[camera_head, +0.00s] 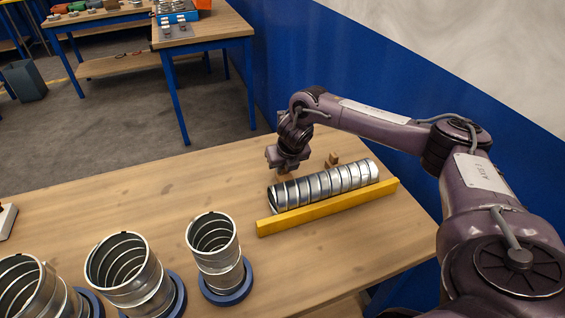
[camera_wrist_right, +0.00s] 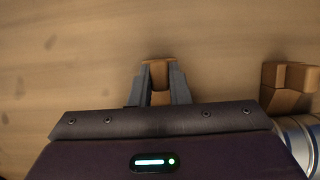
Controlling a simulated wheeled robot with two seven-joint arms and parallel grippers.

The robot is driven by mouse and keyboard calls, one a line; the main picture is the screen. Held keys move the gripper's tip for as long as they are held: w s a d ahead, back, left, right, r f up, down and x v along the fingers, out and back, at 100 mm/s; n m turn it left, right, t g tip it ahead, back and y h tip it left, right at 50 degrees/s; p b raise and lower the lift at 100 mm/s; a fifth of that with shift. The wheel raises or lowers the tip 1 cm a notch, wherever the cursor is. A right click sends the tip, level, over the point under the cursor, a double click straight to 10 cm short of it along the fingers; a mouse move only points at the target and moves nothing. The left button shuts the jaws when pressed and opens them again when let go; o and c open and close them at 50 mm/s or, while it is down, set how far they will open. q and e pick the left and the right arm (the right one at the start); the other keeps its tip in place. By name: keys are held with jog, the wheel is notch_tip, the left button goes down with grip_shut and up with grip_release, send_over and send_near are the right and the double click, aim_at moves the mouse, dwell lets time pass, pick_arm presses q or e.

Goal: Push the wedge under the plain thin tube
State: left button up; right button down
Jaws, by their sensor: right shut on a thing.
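My right gripper (camera_head: 287,172) is shut on a small brown wooden wedge (camera_wrist_right: 158,74), just behind the left end of a lying silver tube (camera_head: 322,187). In the head view the wedge is mostly hidden by the gripper and tube. In the right wrist view the two grey fingers (camera_wrist_right: 160,85) clasp it over the wooden table. The tube lies along the back of a yellow bar (camera_head: 328,206) and shows ring-like bands. A second wooden wedge (camera_head: 333,159) stands behind its middle; it also shows at the right wrist view's right side (camera_wrist_right: 288,88), beside the tube. My left gripper is not in view.
Three open silver tubes stand upright in blue rings at the front left, the nearest one to the bar (camera_head: 214,250) being the narrowest. A pale object (camera_head: 7,221) sits at the left edge. The table's (camera_head: 120,205) middle left is bare. A blue wall (camera_head: 300,60) rises behind.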

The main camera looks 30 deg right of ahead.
jog(key=shift+s, duration=0.3)
jog(key=shift+s, duration=0.1)
jog(key=c, duration=1.3)
grip_release()
jog(key=shift+a, duration=0.1)
jog(key=b+v, duration=0.1)
jog(key=v, duration=0.6)
jog(key=shift+s+r, duration=0.2)
jog(key=shift+r, duration=0.15)
